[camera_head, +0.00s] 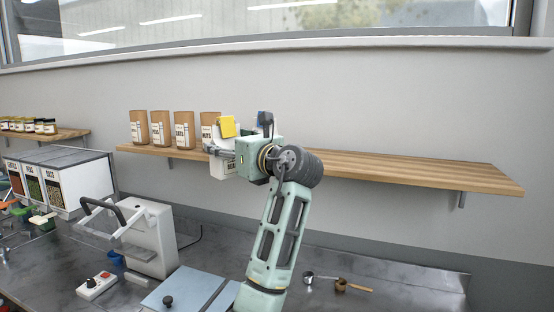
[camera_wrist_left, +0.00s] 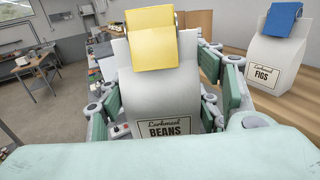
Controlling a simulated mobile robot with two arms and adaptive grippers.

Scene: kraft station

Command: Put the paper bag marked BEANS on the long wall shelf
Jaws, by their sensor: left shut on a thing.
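The BEANS bag (camera_head: 222,168) is a white paper bag with a yellow clip on its folded top. My left gripper (camera_head: 222,153) is shut on it and holds it upright in front of the long wall shelf (camera_head: 410,171). The bag's lower part shows below the shelf's front edge in the head view. In the left wrist view the BEANS label of the bag (camera_wrist_left: 165,100) faces the camera, between the fingers of my left gripper (camera_wrist_left: 170,95). My arm hides part of the shelf's middle. My right gripper is not in view.
Several brown bags (camera_head: 161,128) stand in a row on the shelf's left part. A white FIGS bag (camera_wrist_left: 278,55) with a blue clip (camera_head: 265,119) stands right of them, mostly hidden by my gripper in the head view. The shelf's right half is bare. A white machine (camera_head: 150,235) stands on the counter below.

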